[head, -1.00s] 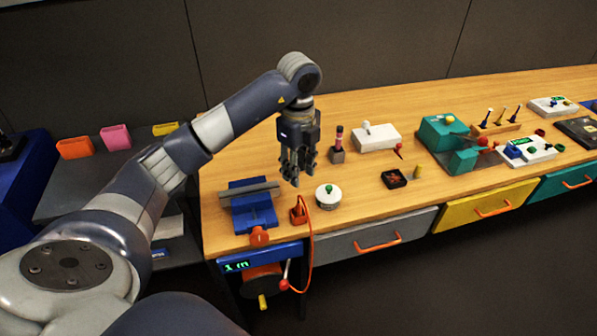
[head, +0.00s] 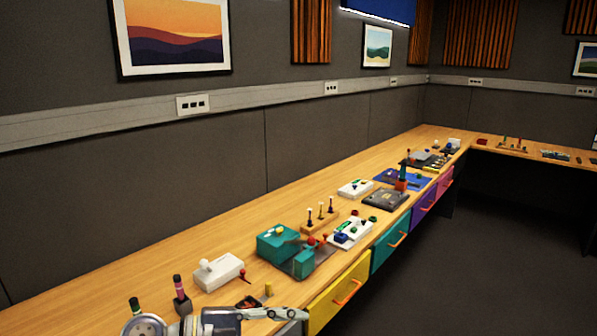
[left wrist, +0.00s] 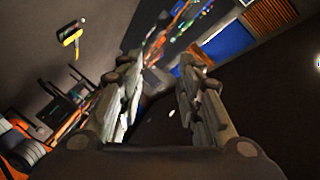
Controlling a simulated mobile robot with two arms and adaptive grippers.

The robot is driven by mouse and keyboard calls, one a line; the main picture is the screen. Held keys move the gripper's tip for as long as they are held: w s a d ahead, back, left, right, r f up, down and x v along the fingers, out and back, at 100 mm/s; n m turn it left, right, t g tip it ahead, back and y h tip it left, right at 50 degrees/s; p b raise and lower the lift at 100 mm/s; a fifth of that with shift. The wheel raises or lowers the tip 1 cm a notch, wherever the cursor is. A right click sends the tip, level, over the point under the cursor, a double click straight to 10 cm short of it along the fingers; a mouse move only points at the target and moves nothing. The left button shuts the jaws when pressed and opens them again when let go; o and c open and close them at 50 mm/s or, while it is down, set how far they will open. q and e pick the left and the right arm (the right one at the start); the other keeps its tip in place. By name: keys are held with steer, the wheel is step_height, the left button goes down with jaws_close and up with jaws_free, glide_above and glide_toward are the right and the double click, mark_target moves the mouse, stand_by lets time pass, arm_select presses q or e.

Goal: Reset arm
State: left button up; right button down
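My left gripper (head: 285,314) shows at the bottom of the head view, its silver fingers pointing right in front of the bench's near edge. In the left wrist view the two fingers of my left gripper (left wrist: 158,72) stand apart with nothing between them. Most of the left arm is below the head view. My right arm and gripper are not seen.
A long wooden bench (head: 160,279) runs along the wall to the far corner. It bears a white joystick box (head: 218,272), a teal device (head: 278,243) and several small panels. A yellow drawer (head: 340,293) fronts the bench. The dark floor on the right is clear.

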arm_select(q)
step_height(320, 180, up, 6)
steer(key=r+n+t+h, duration=0.1)
steer(key=n+t+h, duration=0.2)
steer(key=t, duration=0.3)
steer(key=w+a+n+t+y, duration=0.4)
steer(key=a+n+t+y, duration=0.5)
steer(key=n, duration=0.3)
steer(key=s+a+f+n+g+y, duration=0.4)
steer(key=a+f+n+y, duration=0.65)
steer(key=f, duration=0.45)
steer(key=s+f+m+g+h, duration=0.1)
steer(key=s+f+g, duration=0.6)
steer(key=s, duration=0.5)
steer(key=s+f+m+g, duration=0.1)
steer(key=s+f+g, duration=0.3)
steer(key=s+f, duration=0.65)
step_height(320, 180, down, 23)
steer(key=s+g, duration=0.1)
steer(key=s, duration=0.1)
steer(key=s+a+f+g, duration=0.1)
steer(key=s+a+f, duration=0.1)
steer(key=s+f, duration=1.5)
steer(key=shift+f+g, duration=0.4)
steer(key=shift+f, duration=0.15)
